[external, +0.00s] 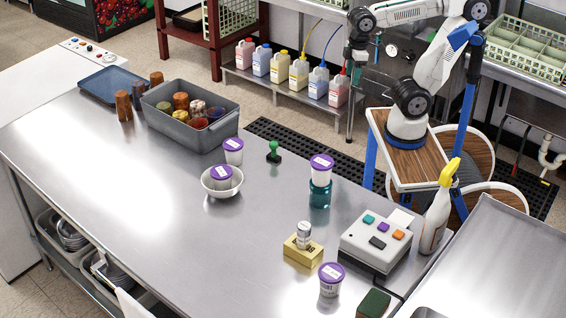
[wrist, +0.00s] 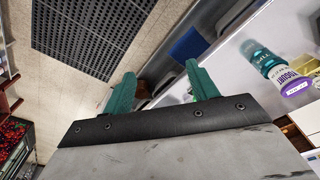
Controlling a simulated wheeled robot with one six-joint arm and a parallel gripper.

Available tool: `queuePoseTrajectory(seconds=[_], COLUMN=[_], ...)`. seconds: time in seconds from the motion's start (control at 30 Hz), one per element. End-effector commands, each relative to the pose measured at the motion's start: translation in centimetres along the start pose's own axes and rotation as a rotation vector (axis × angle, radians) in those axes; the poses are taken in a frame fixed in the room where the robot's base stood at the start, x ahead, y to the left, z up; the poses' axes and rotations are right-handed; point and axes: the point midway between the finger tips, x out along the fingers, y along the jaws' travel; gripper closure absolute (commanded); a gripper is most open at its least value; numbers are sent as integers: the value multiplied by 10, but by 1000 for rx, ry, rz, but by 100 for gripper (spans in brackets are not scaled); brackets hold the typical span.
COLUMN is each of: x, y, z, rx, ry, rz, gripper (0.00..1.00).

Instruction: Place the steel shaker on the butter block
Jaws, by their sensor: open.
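The steel shaker (external: 304,232), a small grey cylinder with a pale label, stands upright on the yellow butter block (external: 303,254) toward the front right of the steel counter. The shaker appears to rest on the block's top. My gripper (wrist: 163,88) shows two green fingers spread apart with nothing between them in the wrist view. In the external view my arm is raised at the upper right, beyond the counter's far edge, well away from the shaker and block. I cannot clearly make out the shaker in the wrist view.
A teal jar with a purple-lidded yogurt cup on it (external: 320,182) stands behind the block. Another yogurt cup (external: 331,281) is in front. A button box (external: 376,243) and spray bottle (external: 437,215) are right. A grey bin (external: 183,130) is far left. The counter's left middle is clear.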

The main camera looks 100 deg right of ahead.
Motion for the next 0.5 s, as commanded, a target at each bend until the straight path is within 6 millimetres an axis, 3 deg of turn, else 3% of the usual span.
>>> queuePoseTrajectory(seconds=[0.03, 0.1, 0.2, 0.5], x=[10, 23, 35, 41], y=[6, 12, 15, 17], z=[20, 40, 58, 65], rx=[31, 61, 88, 99], ry=[6, 8, 10, 10], rz=[3, 6, 9, 10], gripper=[41, 41, 41, 41])
